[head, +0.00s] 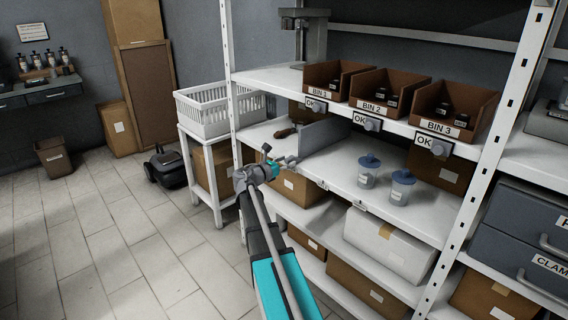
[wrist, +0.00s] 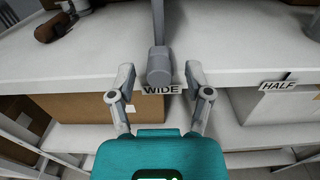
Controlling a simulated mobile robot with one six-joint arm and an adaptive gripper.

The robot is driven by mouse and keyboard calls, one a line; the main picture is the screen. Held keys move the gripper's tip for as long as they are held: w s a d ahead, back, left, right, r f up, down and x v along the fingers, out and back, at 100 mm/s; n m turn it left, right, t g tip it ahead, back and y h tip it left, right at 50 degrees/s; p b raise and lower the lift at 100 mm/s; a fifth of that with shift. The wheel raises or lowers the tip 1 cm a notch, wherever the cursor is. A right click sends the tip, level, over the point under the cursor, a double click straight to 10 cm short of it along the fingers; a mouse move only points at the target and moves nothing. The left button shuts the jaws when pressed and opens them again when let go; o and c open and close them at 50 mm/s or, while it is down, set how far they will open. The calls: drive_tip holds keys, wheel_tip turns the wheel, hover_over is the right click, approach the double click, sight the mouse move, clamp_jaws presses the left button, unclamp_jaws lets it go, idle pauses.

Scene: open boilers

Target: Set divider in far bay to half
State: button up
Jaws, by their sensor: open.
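The grey divider (head: 326,132) stands upright on the middle shelf, towards its left end. In the wrist view the divider (wrist: 158,18) is seen almost edge-on, with a grey cylindrical knob (wrist: 159,66) at its front end. The knob is just behind the WIDE label (wrist: 160,90) on the shelf edge. The HALF label (wrist: 278,85) is further right on the same edge. My gripper (head: 287,162) is at the shelf front. In the wrist view my gripper (wrist: 159,77) is open, one finger on each side of the knob, with gaps visible on both sides.
Two blue-lidded jars (head: 368,172) (head: 402,187) stand on the shelf right of the divider. A brown-handled tool (head: 285,132) lies left of it. Bins 1 to 3 (head: 375,92) sit above. Shelf surface between divider and jars is clear. A white upright (head: 232,100) stands at left.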

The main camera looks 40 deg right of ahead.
drive_tip(key=shift+d, duration=0.3)
